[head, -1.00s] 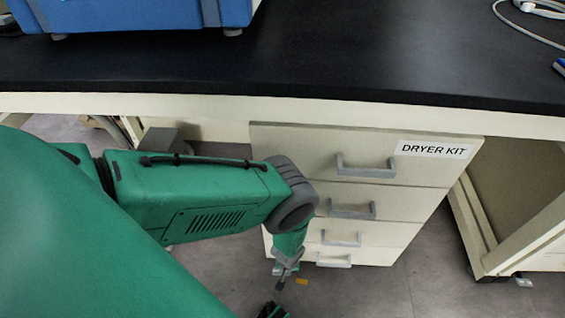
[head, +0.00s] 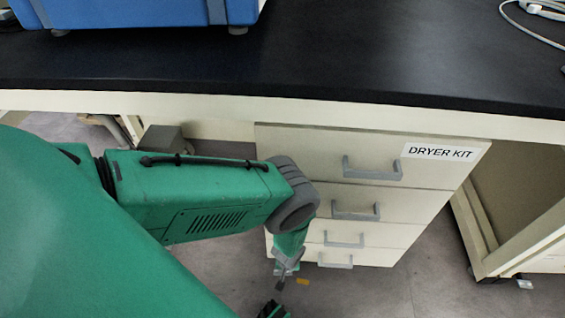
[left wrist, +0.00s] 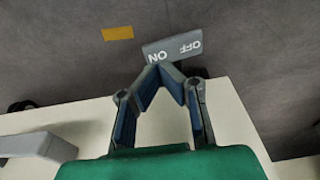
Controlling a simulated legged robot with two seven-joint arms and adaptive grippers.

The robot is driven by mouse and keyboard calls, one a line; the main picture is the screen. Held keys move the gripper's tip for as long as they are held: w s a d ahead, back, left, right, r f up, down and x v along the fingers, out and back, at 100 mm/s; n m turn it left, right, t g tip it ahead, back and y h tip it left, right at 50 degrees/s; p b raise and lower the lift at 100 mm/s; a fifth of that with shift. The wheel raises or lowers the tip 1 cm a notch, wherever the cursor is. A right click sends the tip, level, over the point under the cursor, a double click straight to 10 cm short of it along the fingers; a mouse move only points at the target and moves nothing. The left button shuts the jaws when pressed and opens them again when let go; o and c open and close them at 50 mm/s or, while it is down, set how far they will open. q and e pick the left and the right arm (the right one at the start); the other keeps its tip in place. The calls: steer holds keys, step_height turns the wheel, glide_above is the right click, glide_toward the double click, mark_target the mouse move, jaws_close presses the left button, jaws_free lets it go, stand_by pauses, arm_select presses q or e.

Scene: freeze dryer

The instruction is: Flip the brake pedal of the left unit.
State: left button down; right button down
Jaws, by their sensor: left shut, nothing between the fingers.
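The brake pedal (left wrist: 186,46) is a small grey plate lettered ON and OFF. It shows upside down in the left wrist view, just beyond my fingertips. My left gripper (left wrist: 165,69) is shut and empty, its tips together at the ON end, overlapping the pedal's near edge. I cannot tell whether they touch it. In the head view my left gripper (head: 284,268) hangs low beside the drawer unit (head: 350,145), near the floor. The pedal is too small to make out clearly there.
An orange tag (left wrist: 117,33) lies by the pedal on the grey floor. A drawer handle (left wrist: 35,146) is at left in the wrist view, with a dark wheel (left wrist: 21,106) beyond. The black bench top (head: 330,55) carries a blue machine (head: 150,12).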

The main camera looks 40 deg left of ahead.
arm_select(q)
steer(key=shift+d, duration=0.2)
arm_select(e)
steer(key=shift+d+f, duration=0.1)
steer(key=shift+d, duration=0.25)
arm_select(q)
steer(key=shift+a+f, duration=0.2)
steer(key=shift+f, duration=0.15)
arm_select(e)
steer(key=shift+a, duration=0.2)
arm_select(q)
steer(key=shift+d+f, duration=0.1)
steer(key=shift+f, duration=0.15)
arm_select(e)
steer(key=shift+d, duration=0.1)
